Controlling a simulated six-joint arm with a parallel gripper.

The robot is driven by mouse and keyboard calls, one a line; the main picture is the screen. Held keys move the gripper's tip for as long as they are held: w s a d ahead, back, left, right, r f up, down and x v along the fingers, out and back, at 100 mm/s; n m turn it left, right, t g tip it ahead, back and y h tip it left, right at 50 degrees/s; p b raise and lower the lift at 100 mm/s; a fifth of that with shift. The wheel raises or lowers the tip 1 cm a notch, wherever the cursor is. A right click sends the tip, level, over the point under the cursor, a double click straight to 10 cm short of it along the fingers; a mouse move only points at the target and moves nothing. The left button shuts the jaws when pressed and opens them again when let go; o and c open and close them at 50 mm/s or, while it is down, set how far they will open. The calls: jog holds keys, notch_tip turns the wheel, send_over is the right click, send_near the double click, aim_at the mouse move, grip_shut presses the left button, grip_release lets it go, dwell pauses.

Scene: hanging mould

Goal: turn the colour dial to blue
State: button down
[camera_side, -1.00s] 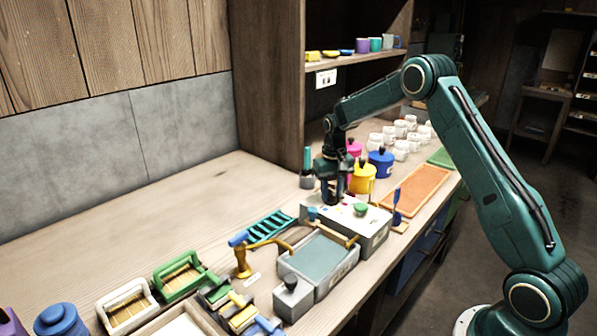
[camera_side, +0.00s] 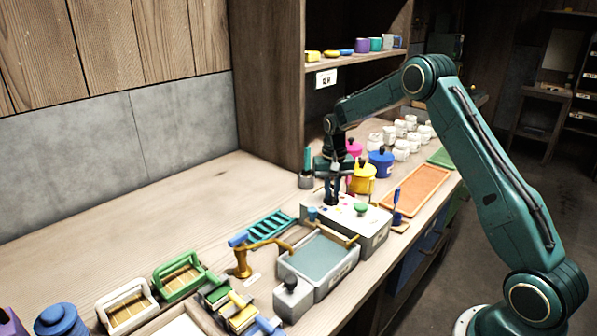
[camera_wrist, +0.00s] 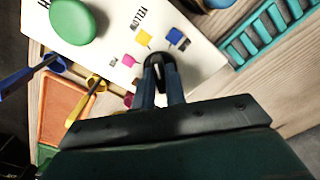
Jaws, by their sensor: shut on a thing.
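The colour dial (camera_wrist: 159,60) is a small dark knob on the white top of a grey box (camera_side: 372,235). My gripper (camera_wrist: 161,75) points down from above and is shut on the dial; in the side view my gripper (camera_side: 332,199) stands at the box's back left. The fingers hide much of the dial, and I cannot tell for sure which colour it points to. A green round button (camera_wrist: 72,20) sits on the same top.
A blue-green slatted rack (camera_side: 269,227) lies left of the box, and a grey basin (camera_side: 323,286) stands in front of it. Yellow (camera_side: 362,180) and blue (camera_side: 381,164) pots stand close behind. An orange tray (camera_side: 416,189) lies to the right.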

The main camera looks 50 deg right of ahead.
jog(key=m, duration=0.7)
jog(key=shift+w, duration=0.1)
dwell(0.4)
jog(key=c, duration=1.4)
grip_release()
jog(key=shift+c, duration=0.2)
jog(key=shift+r, duration=0.1)
notch_tip(320, 180, up, 14)
